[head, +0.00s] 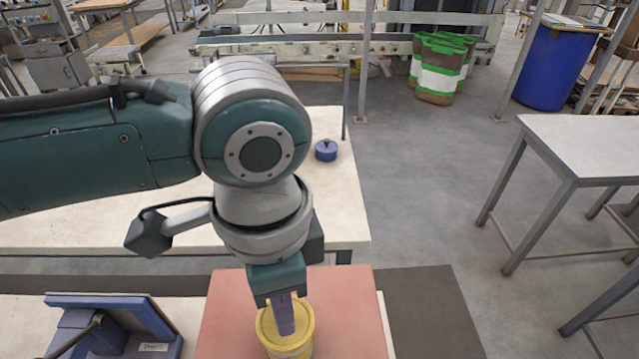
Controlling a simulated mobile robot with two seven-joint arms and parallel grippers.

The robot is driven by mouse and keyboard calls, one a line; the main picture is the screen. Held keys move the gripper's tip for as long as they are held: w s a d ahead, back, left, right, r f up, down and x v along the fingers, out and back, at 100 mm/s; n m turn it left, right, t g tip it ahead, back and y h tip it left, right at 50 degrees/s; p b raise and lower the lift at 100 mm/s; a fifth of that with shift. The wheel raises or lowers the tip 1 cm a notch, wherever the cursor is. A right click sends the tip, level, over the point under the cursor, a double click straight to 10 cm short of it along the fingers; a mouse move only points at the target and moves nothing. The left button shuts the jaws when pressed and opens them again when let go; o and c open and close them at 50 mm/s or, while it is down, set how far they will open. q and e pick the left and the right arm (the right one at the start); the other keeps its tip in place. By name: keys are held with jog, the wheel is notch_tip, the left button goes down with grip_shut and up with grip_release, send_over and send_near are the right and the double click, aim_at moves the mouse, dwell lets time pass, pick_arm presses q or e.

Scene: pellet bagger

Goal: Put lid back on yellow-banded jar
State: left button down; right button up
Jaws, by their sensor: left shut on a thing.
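The yellow-banded jar (290,352) stands on the red mat at the bottom middle, cut off by the picture's lower edge. A round yellow lid (267,328) is at its top. My left gripper (286,328) points straight down over the lid and is shut on it; the fingers hide its middle. From this angle I cannot tell whether the lid rests fully on the rim or is slightly above it. My right gripper is not in view.
The red mat (235,300) lies on the near work surface. A blue stand (120,315) is at lower left. A small blue knobbed container (326,150) sits on the pale table behind (345,205). A grey table (590,145) stands at right, with open floor between.

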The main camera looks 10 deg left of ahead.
pick_arm(q)
jog(key=shift+c, duration=0.6)
grip_release()
jog(key=shift+r, duration=0.1)
notch_tip(320, 180, up, 7)
jog(key=p, duration=0.8)
dwell(0.4)
grip_shut()
dwell(0.6)
